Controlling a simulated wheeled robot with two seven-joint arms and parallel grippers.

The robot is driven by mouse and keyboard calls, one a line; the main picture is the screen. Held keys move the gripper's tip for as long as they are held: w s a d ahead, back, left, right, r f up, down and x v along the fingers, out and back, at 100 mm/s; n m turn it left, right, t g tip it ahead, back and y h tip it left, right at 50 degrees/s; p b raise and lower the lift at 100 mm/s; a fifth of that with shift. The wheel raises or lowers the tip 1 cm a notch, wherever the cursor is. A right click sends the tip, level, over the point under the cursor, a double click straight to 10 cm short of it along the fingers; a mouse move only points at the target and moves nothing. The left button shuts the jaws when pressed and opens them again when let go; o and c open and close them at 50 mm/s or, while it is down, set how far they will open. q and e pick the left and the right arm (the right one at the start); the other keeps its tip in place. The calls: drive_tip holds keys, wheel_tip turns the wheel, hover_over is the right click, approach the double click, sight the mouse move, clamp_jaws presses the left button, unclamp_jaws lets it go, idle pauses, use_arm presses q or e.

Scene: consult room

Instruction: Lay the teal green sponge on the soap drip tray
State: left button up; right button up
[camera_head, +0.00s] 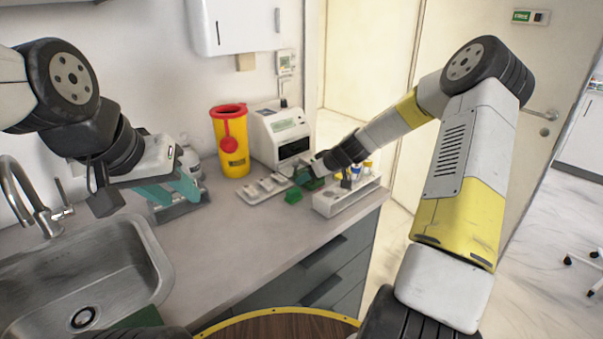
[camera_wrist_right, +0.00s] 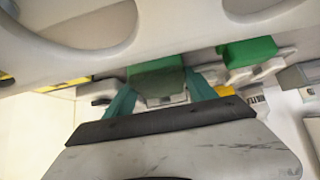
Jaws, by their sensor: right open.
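My left gripper (camera_head: 172,188) hangs low over the counter right of the sink, its teal fingers pointing down. A grey tray (camera_head: 182,212), apparently the soap drip tray, lies under it. The fingers overlap the tray in the picture; whether they hold a teal green sponge is not clear. A dark green flat piece (camera_head: 140,318) at the sink's front edge cannot be surely identified. My right gripper (camera_head: 308,180) is open at the back right of the counter. The right wrist view shows a green block (camera_wrist_right: 158,82) between its teal fingers, with no clear contact.
The sink (camera_head: 85,270) and tap (camera_head: 35,200) are at left. A yellow sharps bin (camera_head: 231,150) and white device (camera_head: 280,138) stand at the back. A bright green block (camera_head: 293,195), a pale tray (camera_head: 262,190) and white rack (camera_head: 345,197) are at right. The middle counter is clear.

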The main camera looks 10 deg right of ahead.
drive_tip(key=shift+r, duration=0.1)
drive_tip(key=c, duration=1.1)
